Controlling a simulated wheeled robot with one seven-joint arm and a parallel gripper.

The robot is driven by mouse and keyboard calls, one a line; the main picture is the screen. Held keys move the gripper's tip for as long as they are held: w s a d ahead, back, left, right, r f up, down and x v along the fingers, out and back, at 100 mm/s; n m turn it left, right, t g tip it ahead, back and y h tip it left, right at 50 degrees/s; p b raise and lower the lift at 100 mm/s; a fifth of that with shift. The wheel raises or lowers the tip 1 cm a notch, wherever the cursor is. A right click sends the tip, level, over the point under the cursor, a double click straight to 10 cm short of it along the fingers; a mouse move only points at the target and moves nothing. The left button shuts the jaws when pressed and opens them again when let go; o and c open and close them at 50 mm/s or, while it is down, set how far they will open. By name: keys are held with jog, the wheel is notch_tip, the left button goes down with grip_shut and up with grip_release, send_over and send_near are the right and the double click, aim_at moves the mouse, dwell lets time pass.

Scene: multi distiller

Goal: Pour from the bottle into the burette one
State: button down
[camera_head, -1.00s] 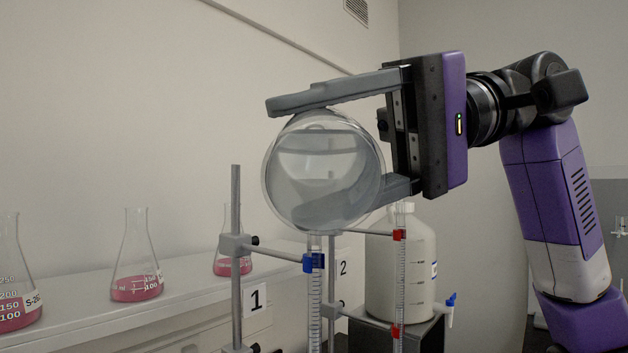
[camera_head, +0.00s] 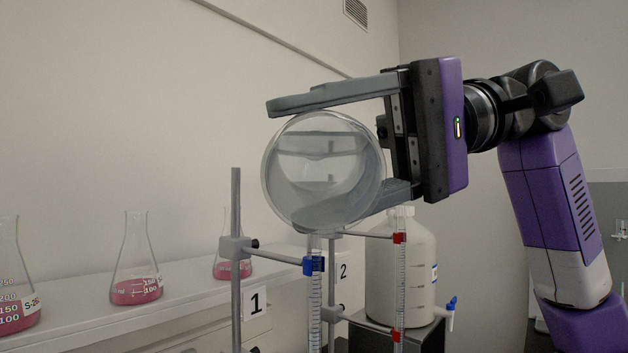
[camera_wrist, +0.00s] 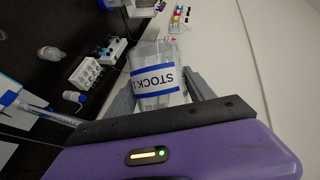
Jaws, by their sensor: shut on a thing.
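A clear round bottle (camera_head: 322,160) is held between the fingers of my gripper (camera_head: 325,150), tipped so that its round end faces the head camera. In the wrist view the bottle (camera_wrist: 158,65) shows a blue-and-white label reading STOCK, between the fingers of my gripper (camera_wrist: 160,90). Burette one (camera_head: 314,300), with a blue clamp, stands upright right below the bottle, beside the plate marked 1 (camera_head: 255,302). The bottle's mouth is hidden, and I cannot tell whether liquid is flowing.
A second burette (camera_head: 401,275) with red clamps stands to the right. A white carboy (camera_head: 415,265) with a blue tap is behind it. Several flasks of pink liquid (camera_head: 137,290) stand on the shelf at left. A metal stand rod (camera_head: 236,200) rises left of burette one.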

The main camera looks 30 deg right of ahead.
jog(key=shift+r+m+y+p, duration=0.4)
jog(key=shift+r+m+p, duration=0.25)
jog(key=shift+p, duration=0.3)
dwell(2.1)
